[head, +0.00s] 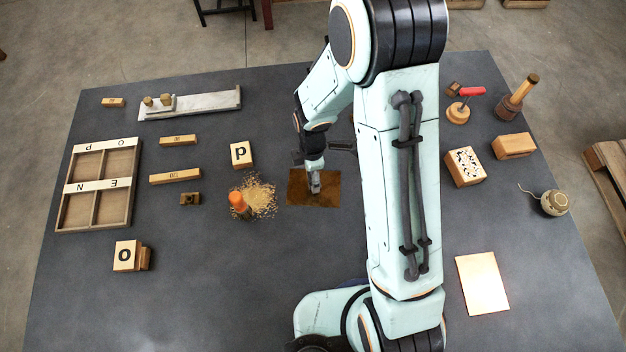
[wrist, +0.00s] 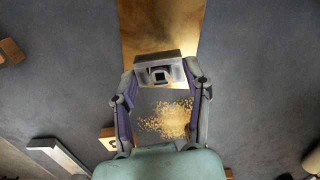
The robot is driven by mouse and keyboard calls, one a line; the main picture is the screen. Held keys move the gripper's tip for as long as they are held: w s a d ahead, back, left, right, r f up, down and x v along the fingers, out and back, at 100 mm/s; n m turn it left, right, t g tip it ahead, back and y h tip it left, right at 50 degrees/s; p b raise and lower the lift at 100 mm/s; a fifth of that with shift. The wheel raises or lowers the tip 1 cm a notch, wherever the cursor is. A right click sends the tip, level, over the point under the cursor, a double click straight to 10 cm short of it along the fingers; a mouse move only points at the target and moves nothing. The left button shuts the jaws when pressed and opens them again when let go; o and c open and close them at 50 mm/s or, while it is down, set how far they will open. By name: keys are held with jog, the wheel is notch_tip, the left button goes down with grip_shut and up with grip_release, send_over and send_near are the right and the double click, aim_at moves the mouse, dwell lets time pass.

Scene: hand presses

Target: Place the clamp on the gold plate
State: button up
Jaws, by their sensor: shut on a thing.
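The gold plate (head: 298,196) lies flat on the dark table, left of my arm's big link. In the wrist view the plate (wrist: 162,25) runs up from behind the fingertips to the top edge. My gripper (head: 314,167) points down at the plate. Its fingers (wrist: 161,78) are shut on a small grey block with a square opening, which I take for the clamp (wrist: 154,60). In the head view the clamp (head: 314,185) is a small grey shape over the plate. I cannot tell whether it touches the plate.
A pile of wood shavings (head: 262,197) with an orange-topped tool (head: 238,204) lies just left of the plate. A letter block (head: 241,155) stands behind it. A copper-coloured plate (head: 482,284) lies at the front right. The table's front left is mostly clear.

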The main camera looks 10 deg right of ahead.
jog(key=shift+f, duration=1.85)
jog(key=o, duration=1.2)
jog(key=shift+f, duration=0.1)
